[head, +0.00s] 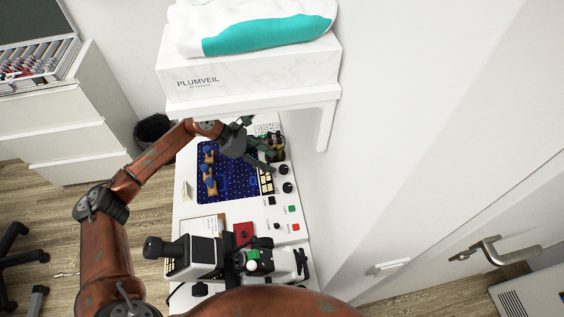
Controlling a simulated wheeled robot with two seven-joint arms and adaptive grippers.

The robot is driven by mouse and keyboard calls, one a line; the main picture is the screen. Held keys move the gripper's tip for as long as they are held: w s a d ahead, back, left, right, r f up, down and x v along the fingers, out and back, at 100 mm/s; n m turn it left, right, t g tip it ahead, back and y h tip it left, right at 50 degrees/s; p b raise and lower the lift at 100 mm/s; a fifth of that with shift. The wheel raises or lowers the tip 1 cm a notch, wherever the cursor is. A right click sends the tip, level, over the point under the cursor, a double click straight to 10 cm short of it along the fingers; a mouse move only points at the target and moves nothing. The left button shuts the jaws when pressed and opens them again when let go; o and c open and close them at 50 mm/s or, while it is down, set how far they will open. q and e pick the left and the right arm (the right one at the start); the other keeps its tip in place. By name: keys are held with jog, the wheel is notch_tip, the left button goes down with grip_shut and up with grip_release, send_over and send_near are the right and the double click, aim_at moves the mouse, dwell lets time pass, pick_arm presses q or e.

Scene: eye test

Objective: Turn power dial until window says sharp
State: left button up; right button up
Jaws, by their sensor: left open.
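A white and black bench instrument (203,249) stands at the near end of the white table, with a dark eyepiece-like end at its left. A knob with a green face (252,255) sits on its right part; I cannot tell if this is the power dial. No window wording is readable. My left gripper (267,156) is open, over the far part of the table beside a dark cup of small items (273,146). It is well apart from the instrument. My right gripper does not show.
A blue mat (226,185) with small wooden and blue pieces lies mid-table. Black knobs (287,187), a green button (292,209) and a red button (295,227) line the right edge. A white shelf (245,84) overhangs the far end; a wall stands at right.

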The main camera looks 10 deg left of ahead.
aim_at(283, 168)
pick_arm(q)
jog(key=x, duration=0.4)
jog(key=shift+d+f, duration=0.1)
jog(key=shift+f, duration=0.05)
jog(key=shift+b+x, duration=0.35)
jog(key=shift+x, duration=0.5)
jog(key=c, duration=1.1)
grip_shut()
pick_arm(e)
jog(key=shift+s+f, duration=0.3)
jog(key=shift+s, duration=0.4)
